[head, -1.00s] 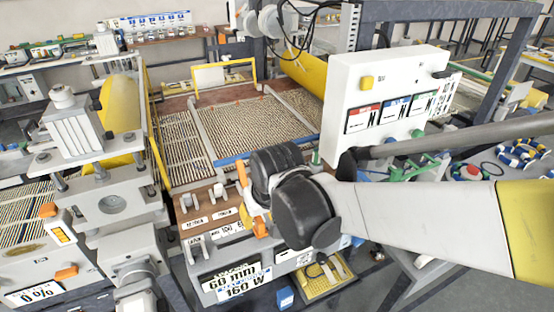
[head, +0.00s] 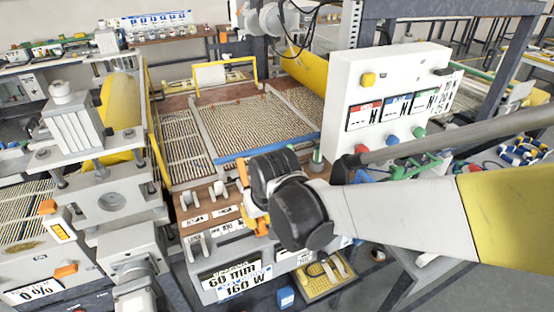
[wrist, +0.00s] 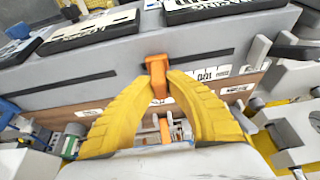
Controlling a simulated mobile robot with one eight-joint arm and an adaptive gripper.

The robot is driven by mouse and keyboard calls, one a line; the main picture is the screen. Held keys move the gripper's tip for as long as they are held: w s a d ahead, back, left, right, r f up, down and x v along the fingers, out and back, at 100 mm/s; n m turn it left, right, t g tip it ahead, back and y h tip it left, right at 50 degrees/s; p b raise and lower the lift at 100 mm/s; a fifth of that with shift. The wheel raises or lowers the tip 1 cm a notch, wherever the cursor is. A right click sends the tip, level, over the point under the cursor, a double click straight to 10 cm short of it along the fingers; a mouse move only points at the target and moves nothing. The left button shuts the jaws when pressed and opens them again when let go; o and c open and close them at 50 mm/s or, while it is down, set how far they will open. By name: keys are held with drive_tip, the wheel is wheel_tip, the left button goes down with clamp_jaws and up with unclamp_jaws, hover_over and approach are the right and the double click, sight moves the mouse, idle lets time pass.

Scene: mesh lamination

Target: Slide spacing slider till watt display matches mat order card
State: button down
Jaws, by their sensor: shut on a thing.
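In the wrist view, my gripper (wrist: 157,86) has its two yellow fingers closed on the orange spacing slider knob (wrist: 157,66), which stands up at a dark slot in a grey panel. In the head view, my black wrist hides the fingertips and the knob. The spacing display (head: 231,274) reads 60 mm, and the watt display (head: 243,287) below it reads 160 W. A white card (head: 447,93) with black print hangs beside the upright control box; I cannot read it or tell whether it is the mat order card.
The white control box (head: 385,80) with coloured buttons stands right of my wrist, close to my arm. A woven mesh bed (head: 250,122) lies behind. A yellow tray (head: 320,283) is below the front panel. A grey motor and press assembly stands at left.

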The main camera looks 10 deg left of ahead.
drive_tip(key=s+a, duration=0.2)
drive_tip(key=a, duration=0.1)
drive_tip(key=s+a, duration=0.1)
drive_tip(key=a, duration=0.1)
drive_tip(key=shift+s+a, duration=0.15)
drive_tip(key=shift+a, duration=0.05)
drive_tip(key=c, duration=1.4)
unclamp_jaws()
drive_tip(key=v, duration=1.2)
drive_tip(key=shift+d, duration=0.1)
